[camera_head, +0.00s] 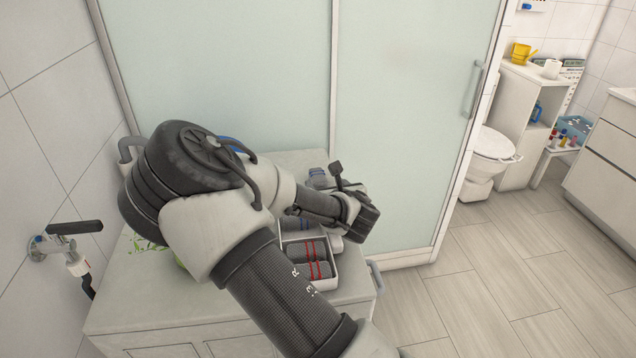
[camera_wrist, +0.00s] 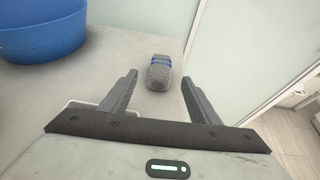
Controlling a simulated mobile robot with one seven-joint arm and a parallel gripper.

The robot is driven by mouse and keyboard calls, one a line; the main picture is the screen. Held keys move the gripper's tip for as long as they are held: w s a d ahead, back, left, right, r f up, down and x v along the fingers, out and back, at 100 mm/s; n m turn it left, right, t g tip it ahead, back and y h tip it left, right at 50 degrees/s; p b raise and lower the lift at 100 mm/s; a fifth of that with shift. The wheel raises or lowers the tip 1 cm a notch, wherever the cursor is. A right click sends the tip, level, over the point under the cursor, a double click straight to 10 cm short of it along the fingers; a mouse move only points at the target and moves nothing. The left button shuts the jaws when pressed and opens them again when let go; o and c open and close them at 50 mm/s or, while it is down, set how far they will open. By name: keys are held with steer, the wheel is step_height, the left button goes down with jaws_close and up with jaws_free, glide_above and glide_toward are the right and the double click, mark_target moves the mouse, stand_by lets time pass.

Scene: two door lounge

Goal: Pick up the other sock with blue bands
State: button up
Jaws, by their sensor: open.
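A rolled grey sock with blue bands (camera_wrist: 158,77) lies on the light cabinet top in the wrist view, ahead of my gripper and in line with the gap between its fingers. It also shows in the head view (camera_head: 318,176), partly hidden behind my gripper. My gripper (camera_head: 343,186) is open and empty above the right side of the cabinet top; its two spread fingers show in the wrist view (camera_wrist: 159,80). A white box (camera_head: 333,272) holds grey socks with red bands (camera_head: 311,261) in its near compartment. Blue-banded grey shows in its far compartment (camera_head: 298,222), mostly hidden by my arm.
A blue tub (camera_wrist: 40,30) stands left of the sock. A frosted glass door (camera_head: 410,110) rises behind the cabinet top (camera_head: 130,300). A wall tap (camera_head: 60,240) is at the left. The tiled floor at the right is clear, with a toilet (camera_head: 490,150) beyond.

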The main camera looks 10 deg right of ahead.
mark_target(320, 181)
steer(key=x, duration=0.4)
steer(key=shift+w+f, duration=0.1)
steer(key=x, duration=0.2)
steer(key=b+x, duration=0.1)
steer(key=x, duration=0.2)
steer(key=shift+d+f, duration=0.15)
steer(key=shift+f, duration=0.1)
steer(key=c, duration=1.1)
steer(key=shift+c, duration=0.2)
